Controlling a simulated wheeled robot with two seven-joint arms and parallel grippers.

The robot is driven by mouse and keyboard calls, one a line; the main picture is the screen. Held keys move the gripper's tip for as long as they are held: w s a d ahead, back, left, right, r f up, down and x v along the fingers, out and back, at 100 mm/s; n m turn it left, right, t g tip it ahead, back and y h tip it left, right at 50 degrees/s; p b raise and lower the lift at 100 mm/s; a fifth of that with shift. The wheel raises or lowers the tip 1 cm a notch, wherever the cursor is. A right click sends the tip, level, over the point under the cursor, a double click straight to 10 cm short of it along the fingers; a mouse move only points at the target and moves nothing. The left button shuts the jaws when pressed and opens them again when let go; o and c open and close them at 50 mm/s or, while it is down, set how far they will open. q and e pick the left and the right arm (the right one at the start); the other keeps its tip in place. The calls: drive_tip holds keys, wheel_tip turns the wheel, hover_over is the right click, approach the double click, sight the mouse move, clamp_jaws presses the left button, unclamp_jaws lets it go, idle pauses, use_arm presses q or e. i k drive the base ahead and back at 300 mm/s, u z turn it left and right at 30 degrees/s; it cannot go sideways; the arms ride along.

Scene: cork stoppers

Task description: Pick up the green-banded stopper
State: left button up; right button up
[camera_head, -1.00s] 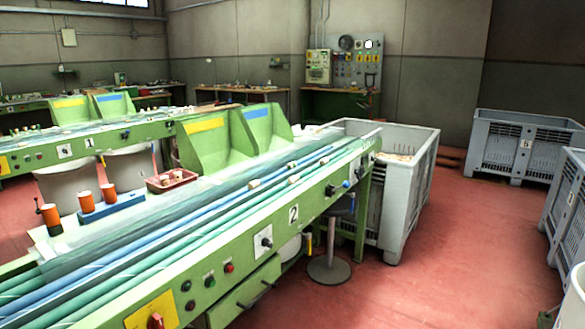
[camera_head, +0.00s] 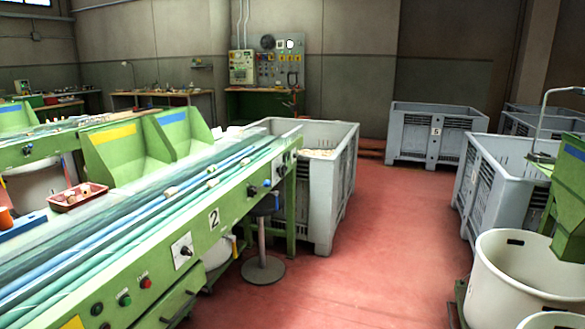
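Several small pale stoppers (camera_head: 169,191) lie along the blue and green belts of the green sorting machine marked 2 (camera_head: 213,219). At this size I cannot tell whether any of them has a green band. A red tray (camera_head: 78,197) on the machine's far side holds a few pale pieces that look like stoppers. A large grey crate (camera_head: 340,190) at the machine's far end holds many pale pieces. Neither of my grippers shows in the head view.
Red floor (camera_head: 385,240) lies open between the machine and the right side. A round stool (camera_head: 263,269) stands by the machine. Grey crate 5 (camera_head: 410,141), another grey crate (camera_head: 510,180) and a white tub (camera_head: 520,275) stand at the right.

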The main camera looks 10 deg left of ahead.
sight(213, 168)
drive_tip(key=z, duration=0.2)
drive_tip(key=i, duration=3.4)
drive_tip(key=u, duration=1.6)
